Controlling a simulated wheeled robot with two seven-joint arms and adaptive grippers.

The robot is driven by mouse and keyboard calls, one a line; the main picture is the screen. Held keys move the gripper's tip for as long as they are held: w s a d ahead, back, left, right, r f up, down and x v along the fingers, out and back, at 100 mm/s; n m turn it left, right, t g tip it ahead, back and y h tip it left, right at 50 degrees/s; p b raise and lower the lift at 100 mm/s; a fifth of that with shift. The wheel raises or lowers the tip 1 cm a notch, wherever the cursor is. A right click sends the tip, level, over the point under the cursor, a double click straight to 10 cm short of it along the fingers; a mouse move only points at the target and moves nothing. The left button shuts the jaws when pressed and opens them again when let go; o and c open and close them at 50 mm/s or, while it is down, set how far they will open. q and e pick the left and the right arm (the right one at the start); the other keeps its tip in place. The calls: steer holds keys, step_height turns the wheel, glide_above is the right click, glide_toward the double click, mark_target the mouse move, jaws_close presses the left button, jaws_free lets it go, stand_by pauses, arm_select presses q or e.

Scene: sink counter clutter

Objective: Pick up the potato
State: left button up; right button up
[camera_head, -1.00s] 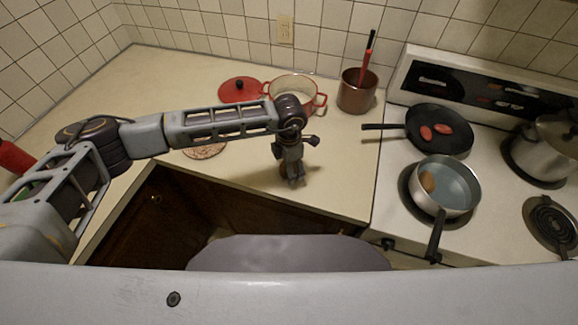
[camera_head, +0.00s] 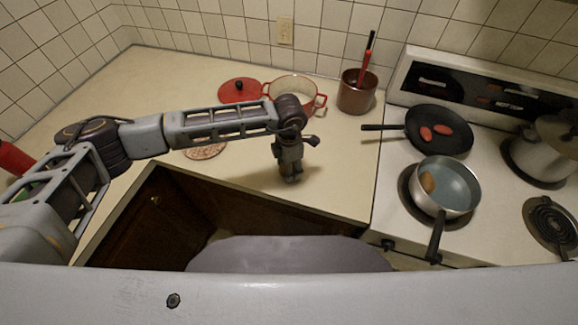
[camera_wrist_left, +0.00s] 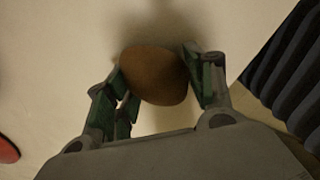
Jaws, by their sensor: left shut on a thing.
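The brown potato (camera_wrist_left: 155,76) is between the fingers of my left gripper (camera_wrist_left: 158,82) in the left wrist view, with a finger pad against each side. In the head view my left gripper (camera_head: 290,176) points down over the counter, right of the middle of its front part. The gripper hides the potato there, and I cannot tell whether the potato touches the counter. Another brown, potato-like item (camera_head: 428,182) lies in the saucepan on the stove. My right gripper is not in view.
Behind the arm stand a red pot (camera_head: 297,88), a red lid (camera_head: 240,90) and a brown utensil pot (camera_head: 357,92). A round patterned trivet (camera_head: 205,151) lies partly under the arm. A black pan (camera_head: 440,131) and a saucepan (camera_head: 462,184) sit on the stove at right.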

arm_select(q)
steer(key=shift+r+b, duration=1.15)
steer(key=shift+r, duration=3.8)
steer(key=shift+d, duration=0.1)
